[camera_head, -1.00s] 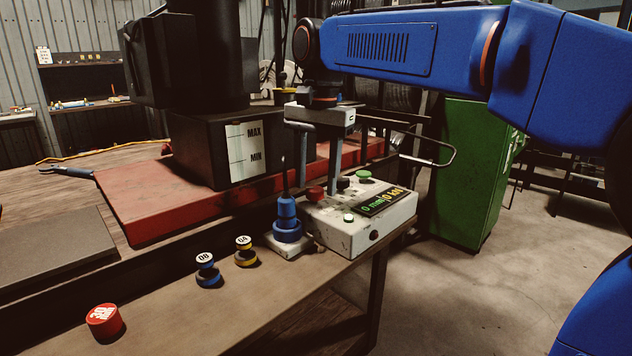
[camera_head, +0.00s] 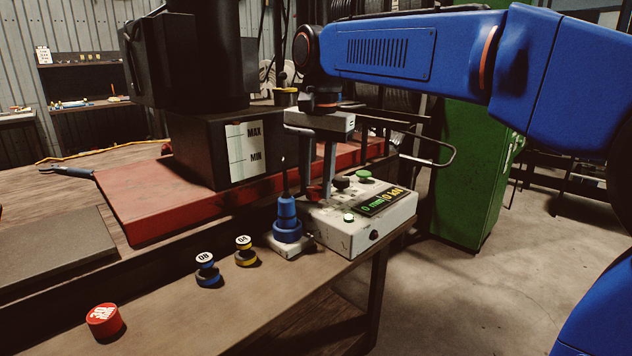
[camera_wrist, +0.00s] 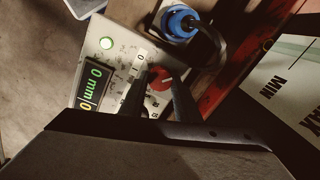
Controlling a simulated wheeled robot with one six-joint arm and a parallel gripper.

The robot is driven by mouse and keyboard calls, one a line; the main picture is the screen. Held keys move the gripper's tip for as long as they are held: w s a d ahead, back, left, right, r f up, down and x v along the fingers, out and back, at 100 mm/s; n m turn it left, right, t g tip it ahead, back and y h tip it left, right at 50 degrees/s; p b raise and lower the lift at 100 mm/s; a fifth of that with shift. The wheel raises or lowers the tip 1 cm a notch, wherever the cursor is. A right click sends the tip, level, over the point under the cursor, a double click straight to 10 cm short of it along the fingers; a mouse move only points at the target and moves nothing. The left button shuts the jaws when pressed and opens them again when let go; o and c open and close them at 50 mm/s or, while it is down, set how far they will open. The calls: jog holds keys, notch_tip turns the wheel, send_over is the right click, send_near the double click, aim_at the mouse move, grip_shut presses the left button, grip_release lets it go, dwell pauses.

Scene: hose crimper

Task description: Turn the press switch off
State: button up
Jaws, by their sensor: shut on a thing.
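The press switch is a red knob (camera_head: 314,193) on top of the white control box (camera_head: 345,236). In the wrist view the red knob (camera_wrist: 161,77) sits beside a white label plate (camera_wrist: 139,66) marked O and I. My gripper (camera_head: 321,194) points down at the knob, and its two dark fingers stand on either side of it. The wrist view also shows my gripper (camera_wrist: 160,90) shut on the knob, partly covering it. Which mark the knob points to is unclear.
A lit green button (camera_head: 348,218), a display (camera_head: 383,201) reading 0 mm, and black (camera_head: 341,182) and green (camera_head: 364,176) buttons share the box. A blue fitting (camera_head: 287,220) stands close on its left. The black press (camera_head: 215,145) rises behind.

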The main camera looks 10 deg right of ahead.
jog(key=n, duration=0.4)
jog(key=shift+n, duration=0.3)
jog(key=n, duration=0.4)
jog(key=shift+w+a+g, duration=0.1)
jog(key=shift+g, duration=0.2)
jog(key=n, duration=0.5)
jog(key=shift+n, duration=1.9)
jog(key=o, duration=1)
jog(key=shift+o, duration=0.2)
